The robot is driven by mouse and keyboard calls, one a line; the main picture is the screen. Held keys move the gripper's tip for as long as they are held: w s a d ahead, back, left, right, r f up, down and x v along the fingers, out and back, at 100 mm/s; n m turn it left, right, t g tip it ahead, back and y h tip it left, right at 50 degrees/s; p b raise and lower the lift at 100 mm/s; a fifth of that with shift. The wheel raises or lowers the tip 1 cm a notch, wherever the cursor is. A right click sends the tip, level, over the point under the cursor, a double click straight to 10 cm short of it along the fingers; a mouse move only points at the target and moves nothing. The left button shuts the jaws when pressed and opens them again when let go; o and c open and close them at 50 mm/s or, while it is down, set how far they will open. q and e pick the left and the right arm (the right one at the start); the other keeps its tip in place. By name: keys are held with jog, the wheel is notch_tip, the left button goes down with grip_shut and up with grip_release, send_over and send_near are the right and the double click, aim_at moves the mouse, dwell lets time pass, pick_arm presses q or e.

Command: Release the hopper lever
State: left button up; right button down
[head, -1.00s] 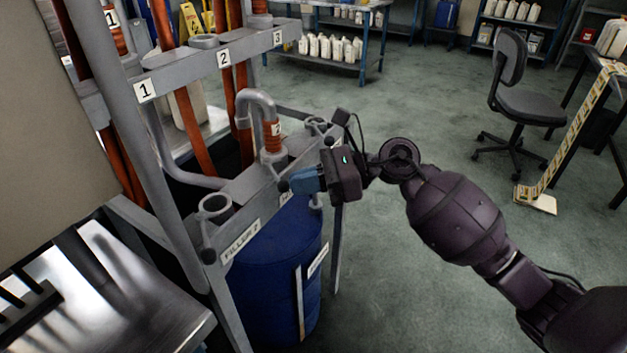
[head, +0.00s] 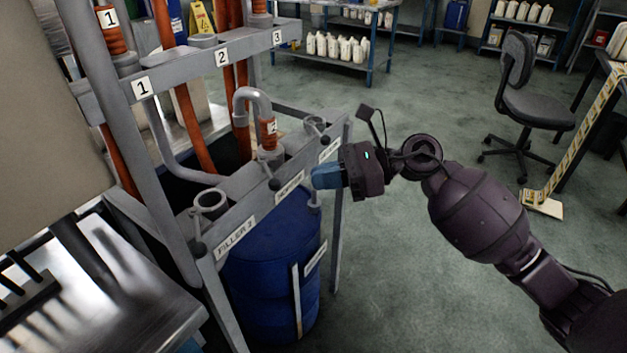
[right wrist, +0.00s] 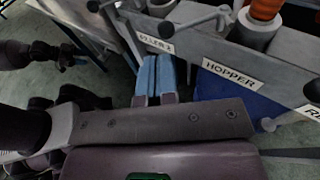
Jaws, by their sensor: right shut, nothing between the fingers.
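My right gripper (head: 318,177) is to the right of the lever, in front of the rail, and clear of the lever. Its blue fingers are shut and empty. They also show side by side in the right wrist view (right wrist: 155,72), left of the HOPPER label (right wrist: 230,75).
A blue drum (head: 270,265) stands under the rail. A filler funnel (head: 210,203) is nearer and another funnel (head: 316,124) farther along the rail. A metal table (head: 110,290) is at the lower left. Open floor lies right of the rig, with an office chair (head: 530,95) beyond.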

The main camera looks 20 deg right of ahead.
jog(key=v, duration=0.8)
jog(key=shift+s+d, duration=0.3)
jog(key=shift+s, duration=0.05)
jog(key=shift+r, duration=0.1)
